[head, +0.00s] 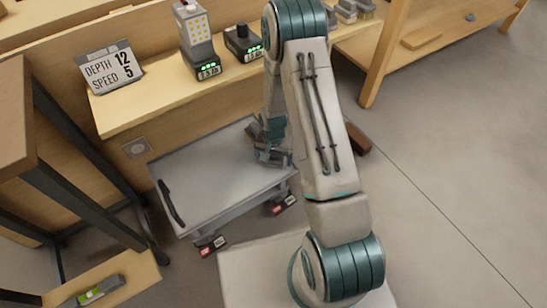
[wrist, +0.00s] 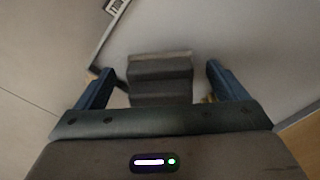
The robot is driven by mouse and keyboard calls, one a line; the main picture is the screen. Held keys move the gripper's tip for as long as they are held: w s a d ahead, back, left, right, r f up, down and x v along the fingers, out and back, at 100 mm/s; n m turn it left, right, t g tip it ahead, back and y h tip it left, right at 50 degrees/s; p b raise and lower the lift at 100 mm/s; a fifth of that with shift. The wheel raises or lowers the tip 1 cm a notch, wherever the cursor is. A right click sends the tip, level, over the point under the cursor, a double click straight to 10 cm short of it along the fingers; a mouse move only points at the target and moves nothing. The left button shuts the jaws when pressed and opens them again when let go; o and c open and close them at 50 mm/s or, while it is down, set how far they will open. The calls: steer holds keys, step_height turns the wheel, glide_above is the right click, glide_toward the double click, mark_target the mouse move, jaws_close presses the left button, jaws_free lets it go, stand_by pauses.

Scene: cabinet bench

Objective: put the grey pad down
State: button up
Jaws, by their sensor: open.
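My gripper (wrist: 157,74) is open, with its two blue fingers spread apart in the wrist view. A dark grey block-like pad (wrist: 160,80) with a paler far edge lies between the fingers, with a gap on each side. It appears to rest on the light grey top of a low cart (wrist: 205,35). In the head view my gripper (head: 270,152) is low over the right part of the cart (head: 205,165). I cannot make out the pad there, as my gripper and arm cover that spot.
The cart has a black handle (head: 171,203) at its left end and a clear top left of my gripper. A wooden bench (head: 150,100) behind bears a sign (head: 110,68) and chargers (head: 243,43). A dark-legged table (head: 75,130) stands at the left.

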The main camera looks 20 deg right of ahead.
step_height(320, 180, up, 12)
steer(key=p, duration=0.4)
steer(key=shift+f, duration=0.15)
steer(key=s+r+n, duration=0.1)
steer(key=s+r, duration=0.3)
steer(key=r, duration=0.5)
steer(key=s+r+n, duration=0.2)
steer(key=s+r, duration=0.2)
steer(key=r, duration=0.5)
steer(key=s+r+n+t, duration=0.1)
steer(key=s+r+n, duration=0.1)
steer(key=s+r, duration=0.7)
steer(key=s, duration=0.2)
steer(key=shift+s+n, duration=0.3)
steer(key=shift+s, duration=0.1)
steer(key=shift+a, duration=0.1)
step_height(320, 180, up, 33)
steer(key=t+p, duration=0.1)
steer(key=p, duration=2.9)
steer(key=shift+d+r+t, duration=0.2)
steer(key=shift+t, duration=0.2)
steer(key=shift+c, duration=0.3)
